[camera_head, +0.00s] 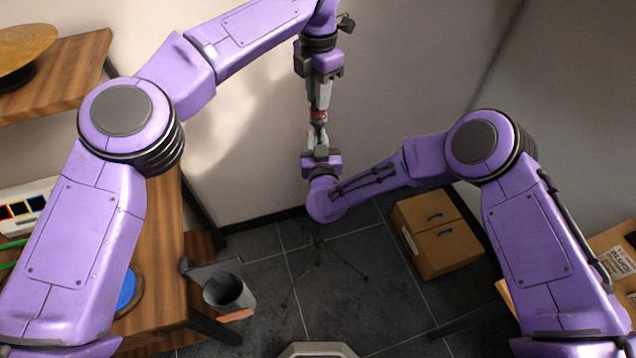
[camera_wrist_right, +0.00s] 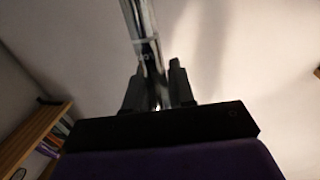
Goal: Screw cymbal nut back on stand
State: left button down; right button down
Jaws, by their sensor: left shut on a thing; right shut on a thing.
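My left gripper (camera_head: 318,105) comes down from above, its fingers pointing down and shut on a small piece at the top of the stand, which I take to be the cymbal nut. The fingers mostly hide it. A small reddish part (camera_head: 318,117) shows just under the fingertips. My right gripper (camera_head: 318,138) points up from below and is shut on the stand's pole. In the right wrist view the shiny metal pole (camera_wrist_right: 149,55) runs up between the two dark fingers. The stand's thin dark tripod legs (camera_head: 318,246) show faintly on the floor below.
A round golden disc (camera_head: 22,50) lies on a wooden shelf (camera_head: 75,75) at upper left. A wooden bench (camera_head: 160,235) and a dark cup-like container (camera_head: 228,292) stand at left. A brown box (camera_head: 437,232) sits on the tiled floor at right. The pale wall is close behind.

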pick_arm(q)
jog(key=m, duration=0.9)
jog(key=shift+m, duration=0.4)
jog(key=m, duration=0.8)
jog(key=c, duration=0.9)
grip_release()
notch_tip(320, 180, up, 8)
jog(key=shift+f, duration=0.25)
